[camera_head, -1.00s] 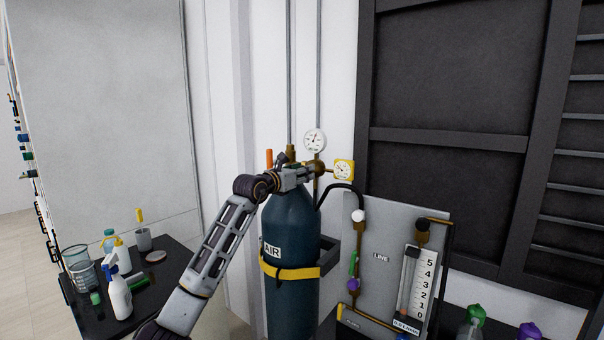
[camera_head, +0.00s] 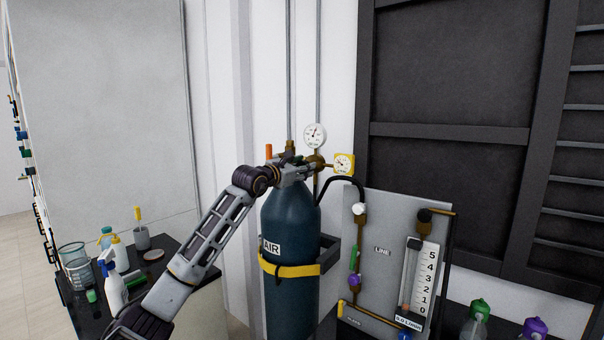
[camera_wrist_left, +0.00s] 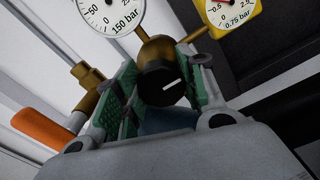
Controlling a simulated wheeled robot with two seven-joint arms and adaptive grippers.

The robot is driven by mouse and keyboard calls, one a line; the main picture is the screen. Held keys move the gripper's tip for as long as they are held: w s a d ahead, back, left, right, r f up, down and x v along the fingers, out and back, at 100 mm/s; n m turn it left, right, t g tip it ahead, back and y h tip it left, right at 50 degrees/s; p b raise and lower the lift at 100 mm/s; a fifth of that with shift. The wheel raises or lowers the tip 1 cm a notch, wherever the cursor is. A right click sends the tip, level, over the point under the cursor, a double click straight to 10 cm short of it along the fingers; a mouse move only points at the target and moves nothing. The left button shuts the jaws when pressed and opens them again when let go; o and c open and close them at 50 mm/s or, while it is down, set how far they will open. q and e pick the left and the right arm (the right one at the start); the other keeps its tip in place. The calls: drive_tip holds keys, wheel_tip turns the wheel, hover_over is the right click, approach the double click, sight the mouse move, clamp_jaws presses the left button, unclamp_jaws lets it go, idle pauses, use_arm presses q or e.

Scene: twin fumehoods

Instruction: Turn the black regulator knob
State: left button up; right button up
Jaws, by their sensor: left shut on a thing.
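The black regulator knob (camera_wrist_left: 163,84) has a white mark and sits at the front of the brass regulator body (camera_wrist_left: 157,50) in the left wrist view. My left gripper (camera_wrist_left: 158,92) has its green-padded fingers on either side of it and is shut on it. In the head view my left gripper (camera_head: 300,170) is at the regulator on top of the dark blue AIR cylinder (camera_head: 290,222), and it hides the knob there. A white round gauge (camera_head: 315,134) and a yellow square gauge (camera_head: 344,164) are beside the regulator. My right gripper is not in view.
An orange-handled brass valve (camera_wrist_left: 45,129) is left of the fingers. A black hose (camera_head: 350,182) runs to the flowmeter panel (camera_head: 384,222) at right. A yellow strap (camera_head: 290,270) holds the cylinder. Bottles and a beaker (camera_head: 75,265) stand on the left table.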

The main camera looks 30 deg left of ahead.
use_arm(q)
drive_tip(key=shift+f+m+b, duration=0.1)
drive_tip(key=shift+m+b, duration=0.35)
drive_tip(key=shift+m, duration=0.35)
drive_tip(key=shift+m+b, duration=0.45)
drive_tip(key=shift+m, duration=0.85)
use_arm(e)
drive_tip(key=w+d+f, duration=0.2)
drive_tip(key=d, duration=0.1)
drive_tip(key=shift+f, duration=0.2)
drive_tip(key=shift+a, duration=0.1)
